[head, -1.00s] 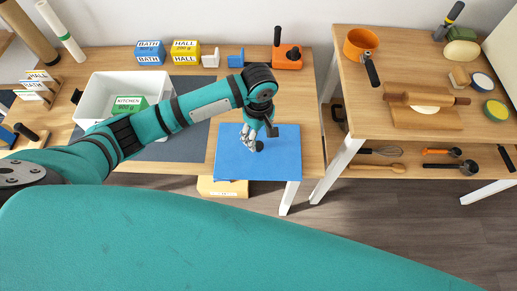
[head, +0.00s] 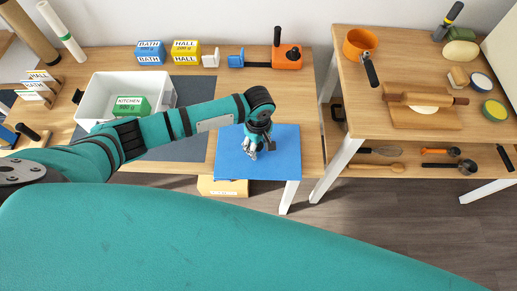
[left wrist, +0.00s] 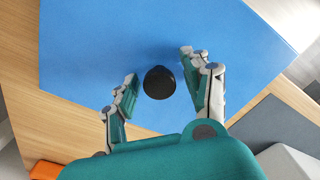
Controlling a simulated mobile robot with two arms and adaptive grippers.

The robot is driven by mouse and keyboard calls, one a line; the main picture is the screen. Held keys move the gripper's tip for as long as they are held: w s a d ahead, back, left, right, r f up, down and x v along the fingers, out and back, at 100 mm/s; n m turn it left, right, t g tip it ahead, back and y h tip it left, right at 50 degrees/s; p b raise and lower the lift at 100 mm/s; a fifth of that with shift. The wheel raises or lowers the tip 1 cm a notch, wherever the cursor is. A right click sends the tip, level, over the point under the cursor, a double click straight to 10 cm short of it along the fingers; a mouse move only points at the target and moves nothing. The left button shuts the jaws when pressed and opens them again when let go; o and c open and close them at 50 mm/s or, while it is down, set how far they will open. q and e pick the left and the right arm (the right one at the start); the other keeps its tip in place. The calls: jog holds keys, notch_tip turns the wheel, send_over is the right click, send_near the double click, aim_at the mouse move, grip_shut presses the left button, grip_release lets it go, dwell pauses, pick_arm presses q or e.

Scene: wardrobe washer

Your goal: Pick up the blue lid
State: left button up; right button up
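The blue lid (head: 284,162) is a flat blue panel lying at the front right of the left table. It also fills much of the left wrist view (left wrist: 90,55). Its round black knob (left wrist: 159,82) stands near the middle of the panel. My left gripper (head: 258,150) is over the lid and points down. In the left wrist view my left gripper (left wrist: 161,68) is open, with one finger on each side of the knob and visible gaps between. In the head view the gripper mostly hides the knob. My right gripper is not in view.
A white bin (head: 92,105) holding a green KITCHEN box (head: 130,107) stands left of the lid. An orange device (head: 288,57) and BATH (head: 150,52) and HALL (head: 186,51) boxes stand at the back. A second table (head: 400,65) with kitchen items stands right, across a narrow gap.

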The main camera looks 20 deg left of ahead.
pick_arm(q)
grip_shut()
jog(key=shift+r, duration=0.15)
jog(key=shift+r, duration=0.6)
jog(key=shift+s+r, duration=0.2)
jog(key=shift+r, duration=0.3)
jog(key=shift+s+r, duration=0.15)
jog(key=shift+r, duration=0.3)
jog(key=s+a, duration=0.2)
jog(key=s, duration=0.5)
jog(key=s+a+r+b, duration=0.1)
jog(key=s, duration=0.6)
jog(key=shift+s+a+r+b, duration=0.3)
jog(key=shift+s+a, duration=0.1)
jog(key=shift+w, duration=0.1)
